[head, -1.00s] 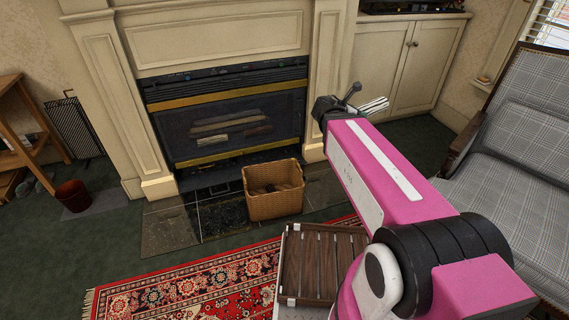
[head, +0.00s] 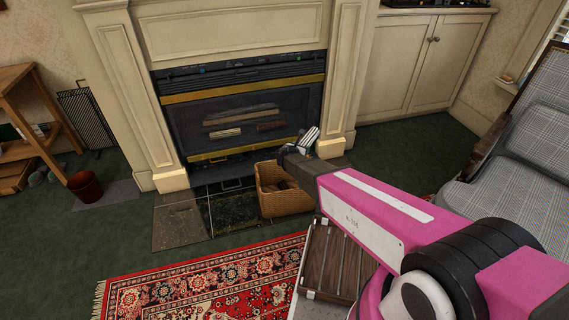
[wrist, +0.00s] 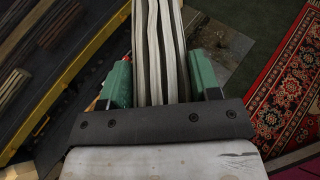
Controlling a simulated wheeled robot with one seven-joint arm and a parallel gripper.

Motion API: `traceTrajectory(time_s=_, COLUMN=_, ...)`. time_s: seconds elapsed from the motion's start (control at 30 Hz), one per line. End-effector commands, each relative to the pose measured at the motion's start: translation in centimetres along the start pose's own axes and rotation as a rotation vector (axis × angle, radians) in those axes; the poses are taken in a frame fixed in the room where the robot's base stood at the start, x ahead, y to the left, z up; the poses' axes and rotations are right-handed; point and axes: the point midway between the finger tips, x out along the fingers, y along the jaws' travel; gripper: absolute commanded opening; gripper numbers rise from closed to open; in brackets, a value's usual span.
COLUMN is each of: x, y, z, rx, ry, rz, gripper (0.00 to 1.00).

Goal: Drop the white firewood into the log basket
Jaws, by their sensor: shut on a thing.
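The white firewood (wrist: 158,45), a bundle of pale striped lengths, is between the green finger pads of my gripper (wrist: 160,82) in the wrist view. My gripper is shut on it. In the head view the firewood (head: 308,138) shows as a small pale piece at the end of my arm, in front of the fireplace. The wicker log basket (head: 285,203) stands on the hearth, with brown logs inside. My gripper (head: 300,150) appears over the basket's back right part and hides some of its rim. The exact height above it is hard to tell.
The fireplace (head: 240,110) with a gold-trimmed front is behind the basket. A red patterned rug (head: 200,282) lies in front. A plaid armchair (head: 540,150) is at the right. A small reddish bucket (head: 86,186) and a wooden shelf (head: 35,140) are at the left.

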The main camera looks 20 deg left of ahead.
Motion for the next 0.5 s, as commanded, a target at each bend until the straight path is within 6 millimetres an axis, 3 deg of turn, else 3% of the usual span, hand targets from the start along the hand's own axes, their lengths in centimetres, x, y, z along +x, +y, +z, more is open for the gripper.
traceTrajectory(time_s=0.03, x=0.3, y=1.8, z=-2.3, rx=-0.014, ry=0.002, rz=0.027, gripper=0.24)
traceTrajectory(time_s=0.2, x=0.0, y=5.2, z=-7.2, rx=-0.04, ry=0.0, rz=0.094, gripper=0.24)
traceTrajectory(time_s=0.33, x=-0.3, y=6.3, z=-9.3, rx=-0.051, ry=0.0, rz=0.12, gripper=0.24)
traceTrajectory(time_s=0.5, x=-0.3, y=6.8, z=-10.2, rx=-0.055, ry=-0.002, rz=0.131, gripper=0.24)
